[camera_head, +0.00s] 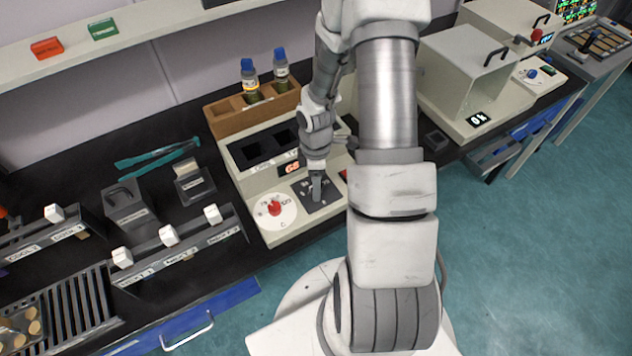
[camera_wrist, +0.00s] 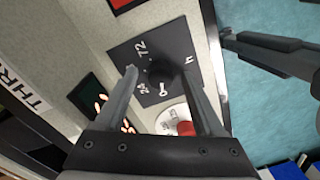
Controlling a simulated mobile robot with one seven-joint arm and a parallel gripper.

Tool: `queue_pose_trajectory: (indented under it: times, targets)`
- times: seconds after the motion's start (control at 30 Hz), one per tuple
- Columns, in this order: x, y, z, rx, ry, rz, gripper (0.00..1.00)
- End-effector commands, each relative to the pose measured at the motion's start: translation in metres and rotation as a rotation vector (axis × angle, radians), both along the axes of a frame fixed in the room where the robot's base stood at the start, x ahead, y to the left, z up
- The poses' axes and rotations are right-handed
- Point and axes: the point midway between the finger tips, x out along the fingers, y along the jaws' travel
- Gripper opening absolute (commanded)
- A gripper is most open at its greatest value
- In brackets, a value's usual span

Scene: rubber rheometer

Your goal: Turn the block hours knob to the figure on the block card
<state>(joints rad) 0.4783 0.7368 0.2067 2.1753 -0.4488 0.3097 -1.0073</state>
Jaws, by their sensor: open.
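The block hours knob (camera_wrist: 160,73) is a small black knob on a dark plate marked 24, 72 and h in the wrist view. Another mark beside it is partly unclear, and I cannot read where the knob points. My gripper (camera_wrist: 155,70) is open, with one finger on each side of the knob; I cannot tell whether they touch it. In the head view my gripper (camera_head: 316,188) reaches down over the dark plate (camera_head: 328,201) and hides the knob. A small stand with a pale label (camera_head: 193,183) stands left of the block unit; its writing is unreadable, so I cannot tell whether it is the block card.
A white dial with a red knob (camera_head: 275,208) sits left of the plate, below a lit red display (camera_head: 290,168). A wooden rack (camera_head: 222,118) with two blue-capped bottles stands behind. Teal tongs (camera_head: 158,153) lie left on the black bench. A grey machine (camera_head: 465,75) stands right.

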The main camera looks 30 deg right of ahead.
Motion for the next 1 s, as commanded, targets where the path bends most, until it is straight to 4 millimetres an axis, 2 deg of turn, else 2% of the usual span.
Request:
queue_pose_trajectory:
  times: [0.23,0.63,1.0]
  targets:
    - [-0.0001,-0.0001,-0.0006,0.0,0.0,0.0,0.71]
    - [-0.0002,0.0001,-0.0004,0.0,0.001,0.0,0.0]
    - [-0.0002,0.0,-0.0007,0.0,0.0,-0.036,0.0]
